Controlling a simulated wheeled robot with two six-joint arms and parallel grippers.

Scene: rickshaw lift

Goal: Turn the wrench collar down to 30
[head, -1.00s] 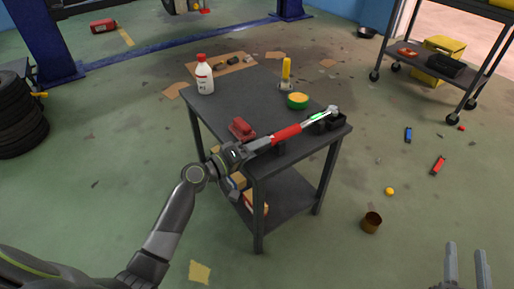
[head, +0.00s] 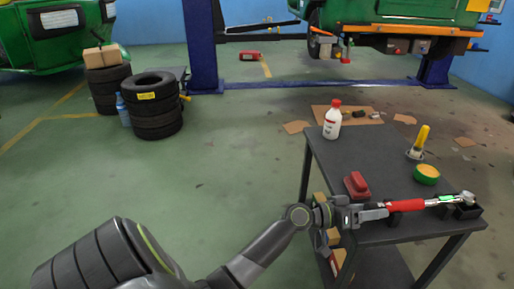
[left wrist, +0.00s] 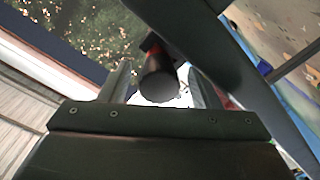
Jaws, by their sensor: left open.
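The wrench lies along the front edge of the dark table (head: 385,160), with a red grip (head: 407,205), a silver shaft and a bright green part (head: 446,200). Its head (head: 467,197) is at a black block at the table's right corner. I cannot read a scale or tell the collar's setting. My left gripper (head: 382,211) is open at the wrench's left end. In the left wrist view a dark round wrench end (left wrist: 158,82) shows between the two open fingers of my left gripper (left wrist: 163,88); contact is unclear. My right gripper is out of view.
A red block (head: 356,185) sits just behind my left gripper. A white bottle (head: 332,120), a yellow-green round tub (head: 426,174) and a yellow-handled tool (head: 419,143) stand farther back. Stacked tyres (head: 154,107) stand at the left.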

